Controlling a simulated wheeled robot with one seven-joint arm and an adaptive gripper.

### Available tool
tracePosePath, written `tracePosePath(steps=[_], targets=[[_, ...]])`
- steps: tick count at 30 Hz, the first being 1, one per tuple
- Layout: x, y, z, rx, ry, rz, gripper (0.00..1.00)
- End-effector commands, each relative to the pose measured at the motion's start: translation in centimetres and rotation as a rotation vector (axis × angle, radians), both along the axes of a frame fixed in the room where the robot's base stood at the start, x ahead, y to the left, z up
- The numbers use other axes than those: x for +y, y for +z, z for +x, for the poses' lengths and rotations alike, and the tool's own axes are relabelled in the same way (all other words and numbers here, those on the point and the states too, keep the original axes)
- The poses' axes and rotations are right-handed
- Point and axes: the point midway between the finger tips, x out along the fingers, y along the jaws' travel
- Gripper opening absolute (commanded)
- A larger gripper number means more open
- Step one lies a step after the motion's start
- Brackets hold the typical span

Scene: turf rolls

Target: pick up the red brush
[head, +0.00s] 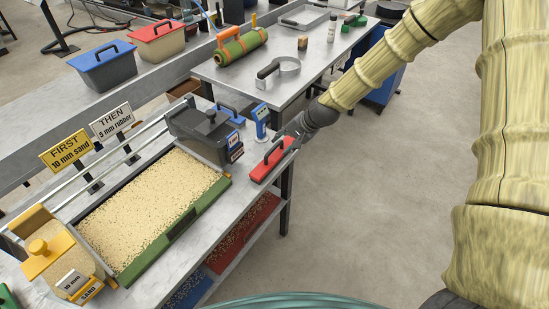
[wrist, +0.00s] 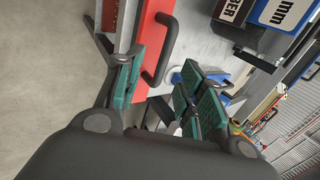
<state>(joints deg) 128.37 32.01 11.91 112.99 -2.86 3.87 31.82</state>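The red brush (head: 268,164) lies at the near right corner of the bench, a red block with a black loop handle on top. In the wrist view the brush (wrist: 150,22) is at the top centre, its handle showing between my fingers in the picture. My gripper (head: 293,133) is at the brush's far right end in the head view. In the wrist view my gripper (wrist: 163,73) is open, with teal pads wide apart. The left finger overlaps the brush's red block; I cannot tell whether it touches.
Beside the brush stand a black box (head: 208,133) and a blue-and-white gauge (head: 260,122). A sand-filled tray (head: 182,225) with a green edge lies to the left. A second bench (head: 240,82) stands behind. Bare floor (head: 370,190) is open at the right.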

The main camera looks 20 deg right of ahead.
Motion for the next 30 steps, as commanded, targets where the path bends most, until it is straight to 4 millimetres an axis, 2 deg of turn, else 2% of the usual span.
tracePosePath(steps=[7,17,30], targets=[[0.8,-1.6,0.9,0.001,0.002,-0.001,0.39],[1.3,-2.5,1.4,0.001,0.001,0.0,0.39],[3.0,-5.3,3.2,0.001,0.001,0.0,0.39]])
